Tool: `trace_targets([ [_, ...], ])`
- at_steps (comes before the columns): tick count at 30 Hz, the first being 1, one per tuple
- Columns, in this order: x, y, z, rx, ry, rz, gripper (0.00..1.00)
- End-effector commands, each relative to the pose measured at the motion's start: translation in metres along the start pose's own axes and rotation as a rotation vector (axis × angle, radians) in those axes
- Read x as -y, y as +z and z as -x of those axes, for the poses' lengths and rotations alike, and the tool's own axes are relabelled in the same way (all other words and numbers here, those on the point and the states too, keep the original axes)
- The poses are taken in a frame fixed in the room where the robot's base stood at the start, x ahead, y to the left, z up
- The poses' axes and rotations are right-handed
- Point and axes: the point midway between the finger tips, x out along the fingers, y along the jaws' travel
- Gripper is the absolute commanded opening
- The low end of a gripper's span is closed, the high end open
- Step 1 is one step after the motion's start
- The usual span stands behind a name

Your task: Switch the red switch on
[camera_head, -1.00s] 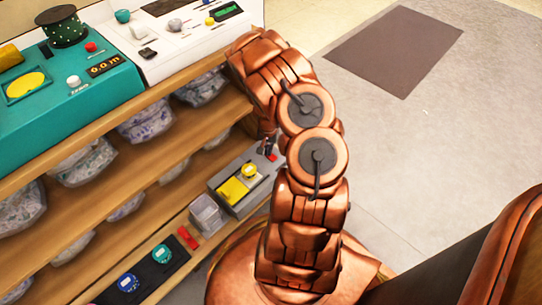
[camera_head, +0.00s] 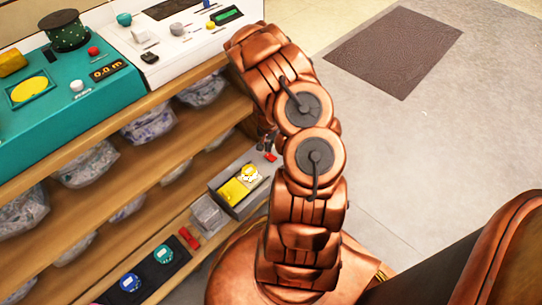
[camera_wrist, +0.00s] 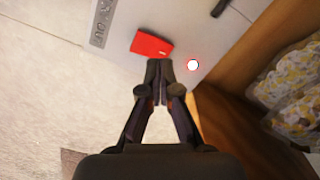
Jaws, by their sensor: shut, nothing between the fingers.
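The red switch (camera_wrist: 151,44) is a flat red rectangular piece on a light grey panel (camera_wrist: 185,20) in the wrist view. It also shows as a small red patch (camera_head: 270,157) at the end of a grey unit on the lower shelf in the head view. My gripper (camera_wrist: 159,64) is shut and empty. Its tips are at the near edge of the switch in the picture; I cannot tell whether they touch it. In the head view my gripper (camera_head: 266,142) is small and partly hidden by my arm.
A bright white dot with a red rim (camera_wrist: 193,65) sits right of the fingertips. A wooden shelf edge (camera_wrist: 225,120) and wrapped bundles (camera_wrist: 290,85) are at the right. A yellow button (camera_head: 249,173) is on the grey unit. The floor (camera_head: 400,150) right of the shelves is clear.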

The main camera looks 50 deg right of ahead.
Motion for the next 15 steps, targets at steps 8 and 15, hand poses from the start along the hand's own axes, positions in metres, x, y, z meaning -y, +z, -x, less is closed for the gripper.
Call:
trace_targets([
  [8,0.001,0.000,0.019,-0.001,-0.001,0.001,0.00],
  [15,0.001,-0.001,0.034,-0.002,-0.001,0.000,0.00],
])
